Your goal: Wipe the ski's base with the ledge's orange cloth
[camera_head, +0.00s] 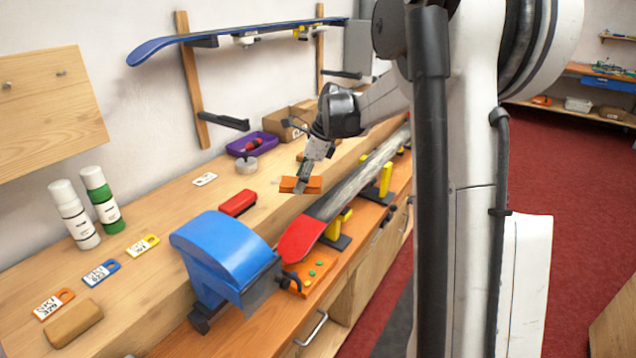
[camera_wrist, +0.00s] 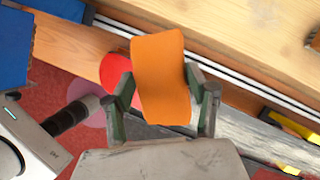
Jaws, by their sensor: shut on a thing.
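The orange cloth (camera_head: 288,184) is held in my gripper (camera_head: 303,187), over the front of the wooden ledge. In the wrist view the cloth (camera_wrist: 160,78) sits between the two fingers of my gripper (camera_wrist: 163,98), which are shut on it. The ski lies lengthwise on the bench in front of the ledge, with a red tip (camera_head: 300,238) and a streaked grey base (camera_head: 365,182). In the wrist view the grey base (camera_wrist: 255,137) runs to the lower right. The cloth appears apart from the ski, and it hides part of the red tip there.
Yellow ski supports (camera_head: 385,180) stand along the bench. A blue-covered device (camera_head: 225,250) stands near the red tip. A red block-like item (camera_head: 238,203), a purple tray (camera_head: 252,144) and a cardboard box (camera_head: 285,124) are on the ledge. A blue snowboard-like board (camera_head: 240,36) hangs on the wall rack.

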